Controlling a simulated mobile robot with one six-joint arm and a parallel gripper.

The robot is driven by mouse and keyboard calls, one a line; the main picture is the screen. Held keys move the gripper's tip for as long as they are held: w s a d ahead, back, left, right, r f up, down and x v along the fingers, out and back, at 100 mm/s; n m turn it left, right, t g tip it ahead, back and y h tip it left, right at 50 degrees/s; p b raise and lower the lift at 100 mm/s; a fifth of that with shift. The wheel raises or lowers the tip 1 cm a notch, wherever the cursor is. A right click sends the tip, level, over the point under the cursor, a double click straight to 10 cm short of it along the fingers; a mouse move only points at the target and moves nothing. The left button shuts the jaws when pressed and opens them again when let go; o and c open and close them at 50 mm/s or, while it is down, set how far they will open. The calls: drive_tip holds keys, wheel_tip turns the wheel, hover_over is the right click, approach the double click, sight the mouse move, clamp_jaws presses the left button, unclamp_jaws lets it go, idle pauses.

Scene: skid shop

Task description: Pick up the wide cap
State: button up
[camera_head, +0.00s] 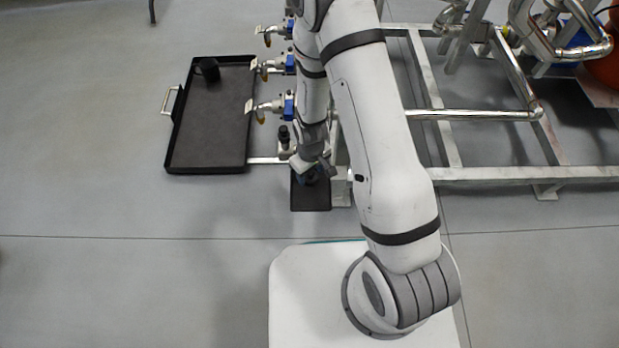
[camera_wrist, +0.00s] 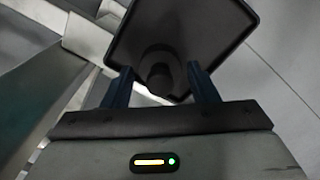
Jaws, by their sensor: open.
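A dark round cap (camera_wrist: 161,56) with a wide part and a narrower part sits in the small black tray (camera_wrist: 228,48). I take it to be the wide cap, though dark on dark makes its outline hard to read. My gripper (camera_wrist: 159,70) is open, with a blue finger on either side of the cap in the wrist view. I cannot tell whether the fingers touch it. In the head view my gripper (camera_head: 312,174) is over the small tray (camera_head: 311,203) and mostly hides what lies in it.
A large black tray (camera_head: 210,125) with a dark cylinder (camera_head: 208,70) in its far left corner lies on the left. Valves with blue parts (camera_head: 289,106) and a black fitting (camera_head: 284,136) stand close to my arm. The metal skid frame (camera_head: 480,173) is on the right. Floor at left is clear.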

drive_tip(key=shift+f, duration=0.75)
drive_tip(key=shift+r, duration=0.1)
drive_tip(key=c, duration=0.7)
